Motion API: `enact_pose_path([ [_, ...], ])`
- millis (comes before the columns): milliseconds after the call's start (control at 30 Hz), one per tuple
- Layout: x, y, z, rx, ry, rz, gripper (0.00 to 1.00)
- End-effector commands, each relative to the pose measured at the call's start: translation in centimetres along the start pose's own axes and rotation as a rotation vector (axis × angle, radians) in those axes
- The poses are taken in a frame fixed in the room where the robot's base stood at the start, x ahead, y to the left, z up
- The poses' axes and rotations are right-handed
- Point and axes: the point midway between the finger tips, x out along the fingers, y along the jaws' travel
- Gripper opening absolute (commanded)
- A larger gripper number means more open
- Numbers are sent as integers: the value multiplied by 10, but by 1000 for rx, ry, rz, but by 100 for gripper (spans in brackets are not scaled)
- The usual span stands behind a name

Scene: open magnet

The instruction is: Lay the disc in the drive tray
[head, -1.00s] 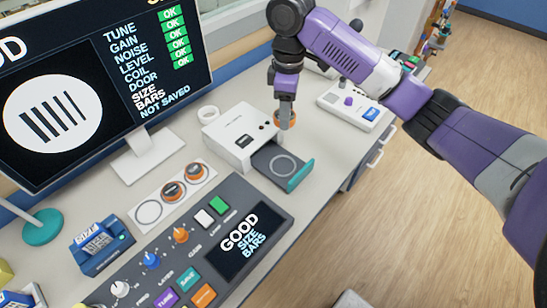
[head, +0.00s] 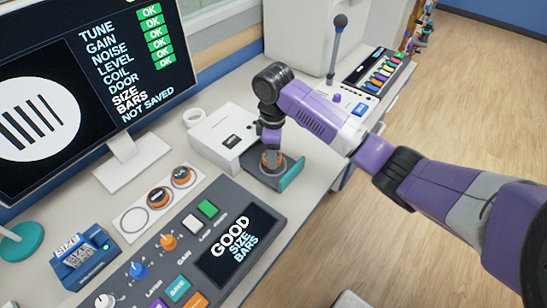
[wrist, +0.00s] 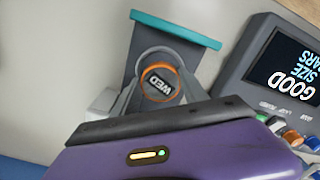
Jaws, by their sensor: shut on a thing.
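The disc (wrist: 160,82), with an orange rim and a dark "WED" label, is held between the fingers of my gripper (head: 271,160). The drive tray (head: 289,176) is a dark grey drawer with a teal front edge, pulled out of the white drive box (head: 222,137). In the wrist view the tray (wrist: 175,30) shows behind the disc, and the disc lies over its round seat. In the head view the disc is low over the tray, mostly covered by my gripper. I cannot tell whether it touches the seat.
A white holder (head: 134,221) with one empty ring and two orange-rimmed discs (head: 170,186) lies to the left. The control console (head: 190,245) stands close in front of the tray. A monitor (head: 90,80) stands at the back left.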

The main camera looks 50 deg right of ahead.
Motion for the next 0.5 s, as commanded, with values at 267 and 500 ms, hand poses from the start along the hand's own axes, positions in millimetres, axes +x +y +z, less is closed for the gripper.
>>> enact_pose_path([
  [267, 22, 0, 0, 1, 0, 1, 10],
  [500, 23, 0, 0, 1, 0, 0, 10],
])
